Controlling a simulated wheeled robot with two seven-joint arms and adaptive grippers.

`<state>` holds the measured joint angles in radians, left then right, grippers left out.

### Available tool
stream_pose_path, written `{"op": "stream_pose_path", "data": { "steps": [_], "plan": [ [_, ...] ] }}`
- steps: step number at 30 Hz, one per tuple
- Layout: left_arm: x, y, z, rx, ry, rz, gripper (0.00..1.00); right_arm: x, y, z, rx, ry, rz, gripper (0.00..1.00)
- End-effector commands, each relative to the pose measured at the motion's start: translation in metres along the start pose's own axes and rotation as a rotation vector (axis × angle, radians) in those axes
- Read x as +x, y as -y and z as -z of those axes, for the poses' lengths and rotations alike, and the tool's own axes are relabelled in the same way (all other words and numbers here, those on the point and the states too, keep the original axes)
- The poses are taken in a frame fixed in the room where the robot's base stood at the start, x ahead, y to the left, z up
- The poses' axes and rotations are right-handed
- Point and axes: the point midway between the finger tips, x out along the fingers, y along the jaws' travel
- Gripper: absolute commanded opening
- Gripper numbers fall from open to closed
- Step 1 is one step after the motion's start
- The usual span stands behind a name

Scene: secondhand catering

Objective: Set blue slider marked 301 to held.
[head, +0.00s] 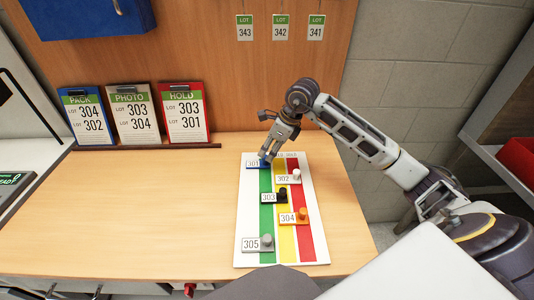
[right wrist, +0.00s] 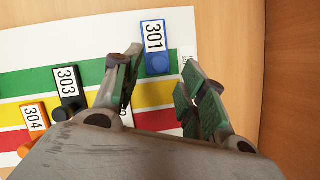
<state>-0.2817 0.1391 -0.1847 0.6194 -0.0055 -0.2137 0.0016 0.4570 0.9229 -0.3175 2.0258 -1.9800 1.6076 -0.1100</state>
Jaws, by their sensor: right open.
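The blue slider marked 301 (head: 253,164) is at the far end of a white board (head: 248,215) with green, yellow and red bands. Its knob is over the green band. It also shows in the right wrist view (right wrist: 154,36), where its blue knob lies in the gap between the fingertips. My right gripper (head: 269,156) is open over that slider and partly hides it. I cannot tell whether the fingers touch the knob. The board's heading is partly hidden and too small to read. My left gripper is not in view.
Sliders 302 (head: 284,179), 303 (head: 269,198), 304 (head: 288,218) and 305 (head: 251,244) sit nearer on the board. A HOLD card (head: 185,112) lists 303 and 301, beside PHOTO (head: 132,115) and PACK (head: 87,117) cards. The table left of the board is clear.

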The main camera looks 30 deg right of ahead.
Motion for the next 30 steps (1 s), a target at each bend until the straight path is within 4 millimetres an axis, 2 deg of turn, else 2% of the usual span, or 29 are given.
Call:
{"op": "stream_pose_path", "data": {
  "steps": [3, 9, 20, 30],
  "plan": [
    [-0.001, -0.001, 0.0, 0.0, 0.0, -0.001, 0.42, 0.014, 0.0, 0.0, 0.002, 0.001, -0.002, 0.42],
    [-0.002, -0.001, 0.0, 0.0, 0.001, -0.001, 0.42, 0.027, 0.0, 0.0, 0.0, -0.001, -0.001, 0.42],
    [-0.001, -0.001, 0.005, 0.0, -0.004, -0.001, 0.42, 0.03, 0.0, 0.0, 0.0, 0.0, 0.0, 0.42],
    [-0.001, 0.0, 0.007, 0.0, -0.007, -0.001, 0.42, 0.03, 0.0, 0.0, 0.0, 0.0, 0.0, 0.0]
  ]
}}
